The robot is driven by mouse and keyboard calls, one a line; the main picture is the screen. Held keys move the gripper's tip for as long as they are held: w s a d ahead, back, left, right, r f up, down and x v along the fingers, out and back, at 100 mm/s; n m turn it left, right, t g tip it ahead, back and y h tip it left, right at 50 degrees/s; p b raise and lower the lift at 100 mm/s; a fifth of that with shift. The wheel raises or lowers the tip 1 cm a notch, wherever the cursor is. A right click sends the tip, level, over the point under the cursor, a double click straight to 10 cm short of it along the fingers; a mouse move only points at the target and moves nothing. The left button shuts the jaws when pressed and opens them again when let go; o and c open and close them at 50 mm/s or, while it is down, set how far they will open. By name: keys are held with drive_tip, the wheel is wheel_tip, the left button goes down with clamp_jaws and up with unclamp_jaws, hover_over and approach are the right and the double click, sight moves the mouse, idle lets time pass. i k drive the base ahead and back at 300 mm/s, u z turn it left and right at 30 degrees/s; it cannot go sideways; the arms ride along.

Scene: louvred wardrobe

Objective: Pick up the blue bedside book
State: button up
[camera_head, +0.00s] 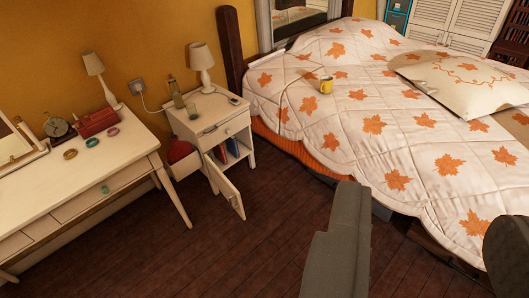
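A blue book (233,146) stands upright inside the lower compartment of the white nightstand (241,123). It is small in view and partly hidden by the compartment's frame. The nightstand's door (229,187) hangs open towards the front. A red book-like item (219,153) stands beside the blue book on its left. My gripper (428,205) is open and empty in the lower right, its two dark fingers wide apart. In the picture it lies over the floor and the bed's near side, well to the right of the nightstand.
The bed (400,130) with a leaf-patterned quilt fills the right, with a yellow mug (326,86) on it. A dressing table (105,160) stands at left. A lamp (201,65) and bottle (177,93) stand on the nightstand. The wooden floor (250,245) in front is clear.

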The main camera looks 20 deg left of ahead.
sight(231, 144)
drive_tip(key=z, duration=0.15)
drive_tip(key=i, duration=2.05)
drive_tip(key=u, duration=1.2)
drive_tip(key=i, duration=1.05)
drive_tip(key=u, duration=0.7)
